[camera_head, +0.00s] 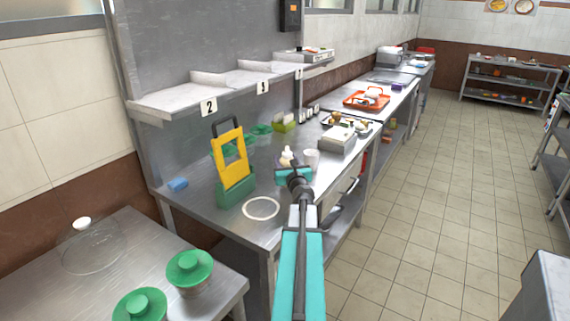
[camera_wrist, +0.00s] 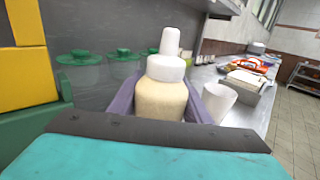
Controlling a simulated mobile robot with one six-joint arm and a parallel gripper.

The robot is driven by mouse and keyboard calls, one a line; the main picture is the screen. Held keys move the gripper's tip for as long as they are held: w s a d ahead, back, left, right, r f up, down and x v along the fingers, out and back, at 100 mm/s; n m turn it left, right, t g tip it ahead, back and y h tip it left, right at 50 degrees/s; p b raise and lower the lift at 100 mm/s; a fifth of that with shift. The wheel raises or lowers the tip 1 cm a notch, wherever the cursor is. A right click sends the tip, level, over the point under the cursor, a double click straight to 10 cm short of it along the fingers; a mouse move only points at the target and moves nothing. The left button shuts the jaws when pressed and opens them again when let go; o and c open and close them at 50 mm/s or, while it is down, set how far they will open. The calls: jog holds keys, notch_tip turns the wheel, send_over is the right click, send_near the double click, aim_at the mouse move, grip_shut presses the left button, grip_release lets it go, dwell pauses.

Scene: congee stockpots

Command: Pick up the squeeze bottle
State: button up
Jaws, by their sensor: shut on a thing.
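The squeeze bottle (camera_wrist: 160,96) has a cream-coloured body and a white cap with a nozzle. In the wrist view it stands upright between the two purple-grey fingers of my gripper (camera_wrist: 160,105), which are shut on it. In the head view the bottle's white top (camera_head: 287,154) shows just beyond my gripper (camera_head: 291,168), over the steel counter. The lower part of the bottle is hidden behind the gripper body. I cannot tell whether its base touches the counter.
A white cup (camera_head: 311,158) stands close to the right of the bottle. A yellow frame in a green holder (camera_head: 236,190) stands to the left. Green-lidded containers (camera_wrist: 122,62) are behind. A white ring (camera_head: 262,208) lies on the bare front counter. A shelf (camera_head: 215,90) hangs above.

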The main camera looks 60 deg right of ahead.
notch_tip(320, 180, up, 8)
jog(key=p, duration=0.2)
jog(key=shift+r, duration=0.25)
dwell(0.6)
